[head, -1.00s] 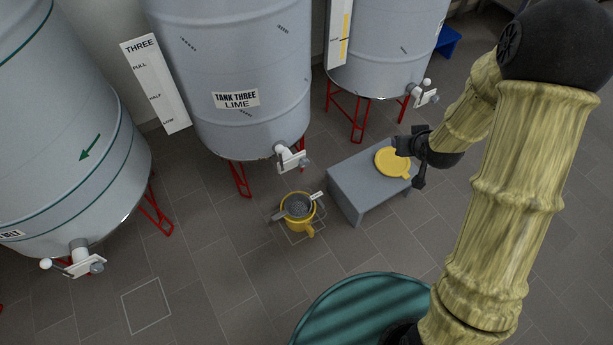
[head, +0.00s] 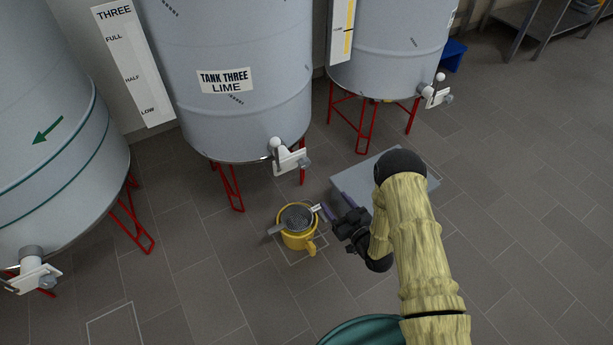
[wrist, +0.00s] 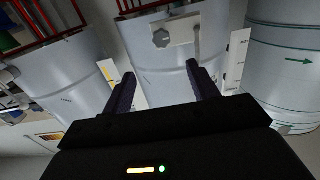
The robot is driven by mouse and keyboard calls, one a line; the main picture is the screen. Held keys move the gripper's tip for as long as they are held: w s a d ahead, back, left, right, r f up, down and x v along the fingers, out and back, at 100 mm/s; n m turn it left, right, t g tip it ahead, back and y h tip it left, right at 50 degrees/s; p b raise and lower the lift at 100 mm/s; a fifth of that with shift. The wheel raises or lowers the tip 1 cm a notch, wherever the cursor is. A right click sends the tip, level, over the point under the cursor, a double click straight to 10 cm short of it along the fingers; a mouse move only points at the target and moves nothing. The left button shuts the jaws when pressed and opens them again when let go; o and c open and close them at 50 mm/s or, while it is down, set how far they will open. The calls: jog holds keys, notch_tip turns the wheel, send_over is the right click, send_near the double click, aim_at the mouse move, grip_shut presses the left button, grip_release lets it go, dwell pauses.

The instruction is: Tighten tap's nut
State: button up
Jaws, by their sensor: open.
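The tap (head: 291,160) on tank three has a white plate, a white ball and a grey knob-like nut (head: 305,163). Similar taps are on the left tank (head: 32,276) and the right tank (head: 437,93). My gripper (head: 333,201) is open and empty, lower than tank three's tap and to its right, beside the yellow pot. In the wrist view, a white tap plate (wrist: 185,30) with a grey lobed nut (wrist: 162,38) shows beyond and between my open fingers (wrist: 160,70), apart from them.
A yellow pot (head: 298,240) with a sieve (head: 297,217) across its top stands on the floor below tank three (head: 230,110). A grey bench (head: 362,182) is partly hidden behind my arm. Red tank legs (head: 228,187) stand nearby. The floor at right is clear.

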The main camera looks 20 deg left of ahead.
aim_at(306, 166)
jog(key=shift+s+a+r, duration=0.1)
jog(key=b+x, duration=0.5)
jog(key=x, duration=1.2)
jog(key=shift+a, duration=0.25)
jog(key=c, duration=1)
